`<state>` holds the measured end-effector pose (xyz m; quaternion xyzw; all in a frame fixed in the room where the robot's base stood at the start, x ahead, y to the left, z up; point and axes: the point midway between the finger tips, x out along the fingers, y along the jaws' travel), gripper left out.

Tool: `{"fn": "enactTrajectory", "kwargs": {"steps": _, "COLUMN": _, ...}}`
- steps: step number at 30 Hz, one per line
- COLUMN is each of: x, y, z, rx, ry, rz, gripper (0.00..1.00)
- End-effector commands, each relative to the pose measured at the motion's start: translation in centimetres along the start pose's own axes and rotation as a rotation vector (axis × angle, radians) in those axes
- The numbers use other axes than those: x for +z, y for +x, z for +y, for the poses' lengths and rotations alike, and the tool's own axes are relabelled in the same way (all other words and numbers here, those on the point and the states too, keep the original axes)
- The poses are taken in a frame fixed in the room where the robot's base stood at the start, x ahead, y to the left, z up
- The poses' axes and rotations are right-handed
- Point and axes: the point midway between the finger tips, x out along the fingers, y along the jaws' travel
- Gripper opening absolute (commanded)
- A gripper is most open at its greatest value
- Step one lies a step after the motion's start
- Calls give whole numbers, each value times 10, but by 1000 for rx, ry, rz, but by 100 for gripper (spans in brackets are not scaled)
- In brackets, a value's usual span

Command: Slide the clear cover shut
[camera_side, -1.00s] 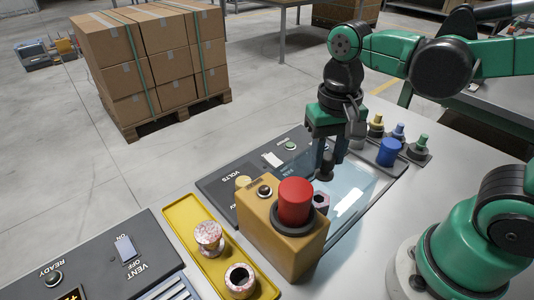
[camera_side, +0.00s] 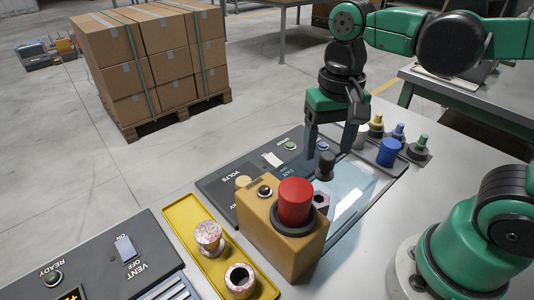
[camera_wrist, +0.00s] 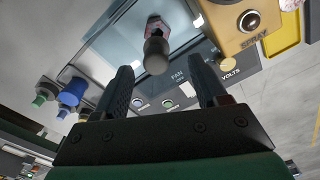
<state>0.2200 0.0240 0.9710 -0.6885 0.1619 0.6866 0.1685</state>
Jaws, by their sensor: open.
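The clear cover (camera_side: 368,180) is a see-through bluish pane lying over the panel beside the orange box; it also shows in the wrist view (camera_wrist: 112,38). A dark round knob (camera_side: 325,166) stands upright in this area, and its top shows in the wrist view (camera_wrist: 156,56). I cannot tell exactly how it joins the pane. My gripper (camera_side: 331,146) points down above the knob. In the wrist view my gripper (camera_wrist: 160,70) has its fingers wide apart, with the knob in the gap beyond their tips and nothing held.
The orange box (camera_side: 284,236) with a red push button (camera_side: 295,201) stands close in front of the knob, beside a pinkish hex piece (camera_side: 320,202). Blue (camera_side: 389,152) and other coloured knobs stand at the right. A yellow tray (camera_side: 188,226) holds two spools.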

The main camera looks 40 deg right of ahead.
Motion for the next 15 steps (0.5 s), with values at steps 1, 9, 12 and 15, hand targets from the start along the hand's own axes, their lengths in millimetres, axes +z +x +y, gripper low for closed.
{"fn": "enactTrajectory", "kwargs": {"steps": 1, "x": 0, "y": -6, "z": 0, "rx": 0, "ry": 0, "rz": 0, "gripper": 65}}
{"fn": "enactTrajectory", "kwargs": {"steps": 9, "x": 0, "y": -31, "z": 0, "rx": -2, "ry": -1, "rz": 0, "gripper": 65}}
{"fn": "enactTrajectory", "kwargs": {"steps": 12, "x": 0, "y": -34, "z": 0, "rx": -2, "ry": -1, "rz": 0, "gripper": 65}}
{"fn": "enactTrajectory", "kwargs": {"steps": 15, "x": 0, "y": -34, "z": 0, "rx": -2, "ry": -1, "rz": 0, "gripper": 65}}
